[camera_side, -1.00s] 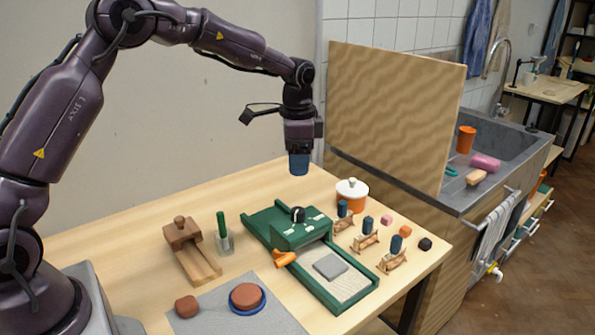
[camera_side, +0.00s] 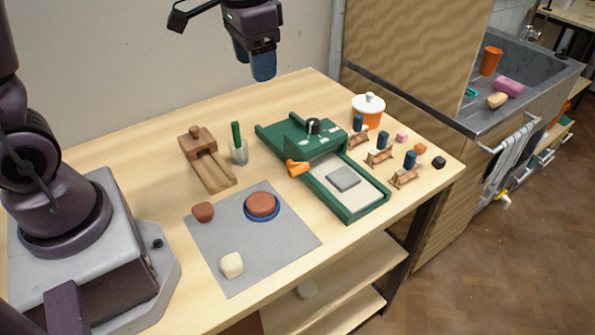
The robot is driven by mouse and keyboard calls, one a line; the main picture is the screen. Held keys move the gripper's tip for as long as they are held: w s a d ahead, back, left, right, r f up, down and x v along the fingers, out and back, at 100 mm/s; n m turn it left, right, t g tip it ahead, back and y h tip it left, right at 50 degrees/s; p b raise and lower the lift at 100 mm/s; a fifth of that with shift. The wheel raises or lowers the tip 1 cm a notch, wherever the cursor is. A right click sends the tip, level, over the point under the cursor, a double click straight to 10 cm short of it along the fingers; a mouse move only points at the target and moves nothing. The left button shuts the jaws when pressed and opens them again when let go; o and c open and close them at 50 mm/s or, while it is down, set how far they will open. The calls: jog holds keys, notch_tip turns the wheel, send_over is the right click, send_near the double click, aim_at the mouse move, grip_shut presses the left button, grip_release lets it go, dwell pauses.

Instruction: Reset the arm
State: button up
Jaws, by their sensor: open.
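My gripper (camera_side: 256,62) hangs near the top of the side view, with blue fingers pointing down. It is open, with nothing seen between the fingers. It is in the air in front of the pale wall, above the back of the table, clear of everything on it. Part of my arm above it is cut off by the picture's top edge.
The wooden table (camera_side: 125,166) bears a green press-like device (camera_side: 340,203), a wooden tool (camera_side: 208,170), a grey mat (camera_side: 270,258) with clay lumps, a white-lidded orange pot (camera_side: 368,108) and small blue-topped stands. A tall wooden panel (camera_side: 415,65) stands right.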

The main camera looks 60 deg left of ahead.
jog(key=s+d+r+t, duration=0.1)
jog(key=s+r+t, duration=0.1)
jog(key=s, duration=0.5)
jog(key=s+d+r+n+t, duration=0.1)
jog(key=s+d+r+t, duration=0.1)
jog(key=s+r, duration=0.2)
jog(key=shift+s+t+h, duration=0.3)
jog(key=shift+s, duration=1.4)
